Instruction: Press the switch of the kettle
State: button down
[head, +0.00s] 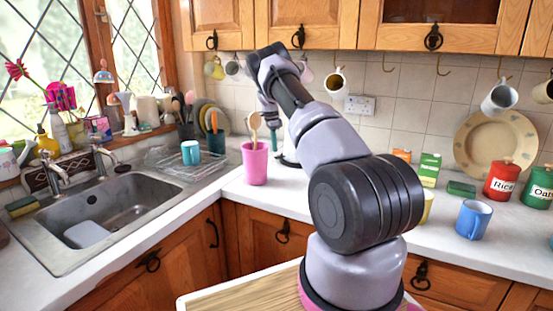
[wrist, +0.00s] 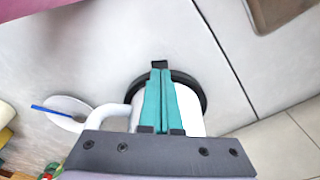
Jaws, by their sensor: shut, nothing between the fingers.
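The white kettle (wrist: 190,110) stands on a round black base in the wrist view, its white handle (wrist: 108,116) on the left. A small black tab (wrist: 160,64), perhaps the switch, sticks out at the base's edge. My gripper (wrist: 160,72) is shut and empty, with its teal fingers over the kettle and their tips appearing at the tab. I cannot tell whether they touch it. The fingers hide part of the kettle. In the head view my gripper (head: 273,146) is at the back corner of the counter, and the kettle (head: 289,150) is mostly hidden behind my arm.
A pink cup (head: 255,164) with wooden spoons stands just left of my gripper. A dish rack (head: 185,163) and sink (head: 105,212) are further left. A blue mug (head: 473,220) and red rice tin (head: 502,181) stand on the right. Mugs hang above.

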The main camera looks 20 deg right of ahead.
jog(key=shift+d+f, duration=0.15)
jog(key=shift+f, duration=1)
jog(key=shift+f, duration=0.9)
jog(key=shift+r, duration=0.15)
jog(key=shift+w+a+r, duration=0.1)
jog(key=shift+a+r, duration=0.15)
jog(key=shift+a, duration=0.5)
jog(key=shift+w+a+r, duration=0.1)
jog(key=shift+a+r, duration=0.15)
jog(key=shift+a, duration=0.5)
notch_tip(320, 180, up, 11)
jog(key=a, duration=0.1)
jog(key=shift+f, duration=0.15)
